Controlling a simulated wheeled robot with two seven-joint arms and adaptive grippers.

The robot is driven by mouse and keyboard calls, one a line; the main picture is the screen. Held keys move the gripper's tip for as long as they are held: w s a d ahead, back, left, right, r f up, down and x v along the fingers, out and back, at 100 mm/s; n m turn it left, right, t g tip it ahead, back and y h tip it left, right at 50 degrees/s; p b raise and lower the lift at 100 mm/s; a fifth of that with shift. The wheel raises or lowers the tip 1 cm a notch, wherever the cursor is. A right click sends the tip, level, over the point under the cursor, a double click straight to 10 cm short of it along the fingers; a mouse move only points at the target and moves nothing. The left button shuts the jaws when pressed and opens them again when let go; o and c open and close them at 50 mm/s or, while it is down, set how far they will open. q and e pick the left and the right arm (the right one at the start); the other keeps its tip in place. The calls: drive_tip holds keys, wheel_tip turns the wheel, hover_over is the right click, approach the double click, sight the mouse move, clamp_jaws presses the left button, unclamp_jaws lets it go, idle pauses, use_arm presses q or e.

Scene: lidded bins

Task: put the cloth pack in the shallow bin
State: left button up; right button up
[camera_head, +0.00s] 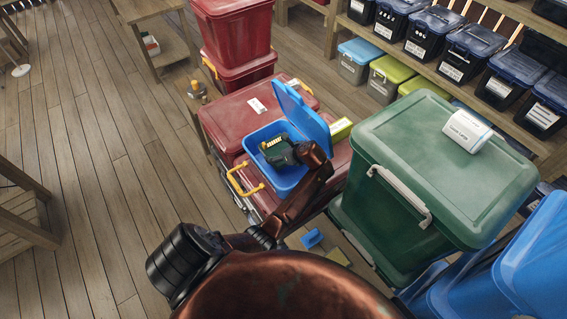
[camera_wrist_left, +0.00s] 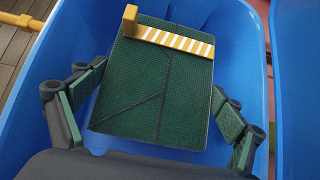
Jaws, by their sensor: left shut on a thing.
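The cloth pack (camera_head: 273,150) is dark green with a yellow-and-white striped band and a yellow tab. It is inside the open blue bin (camera_head: 254,135), which looks like the shallow bin. The bin's hinged blue lid (camera_head: 301,115) stands raised on its right side. My left gripper (camera_head: 290,154) reaches into the bin and is shut on the pack. In the left wrist view the pack (camera_wrist_left: 157,95) lies between the two fingers, with blue bin walls around it. Whether the pack touches the bin floor is hidden. My right gripper is not in view.
The blue bin stands on dark red lidded bins (camera_head: 228,122). A small yellow-green box (camera_head: 341,129) sits behind the lid.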

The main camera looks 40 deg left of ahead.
use_arm(q)
drive_tip(key=shift+s+f, duration=0.2)
drive_tip(key=shift+f, duration=1.25)
wheel_tip(320, 180, down, 3)
drive_tip(key=shift+w+f, duration=0.1)
drive_tip(key=shift+f, duration=0.15)
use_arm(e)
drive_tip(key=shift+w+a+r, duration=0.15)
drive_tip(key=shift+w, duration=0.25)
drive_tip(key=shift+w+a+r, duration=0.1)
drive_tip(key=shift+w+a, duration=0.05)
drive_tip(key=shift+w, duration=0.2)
use_arm(q)
drive_tip(key=shift+f, duration=0.15)
drive_tip(key=o, duration=1.5)
drive_tip(key=shift+c, duration=0.2)
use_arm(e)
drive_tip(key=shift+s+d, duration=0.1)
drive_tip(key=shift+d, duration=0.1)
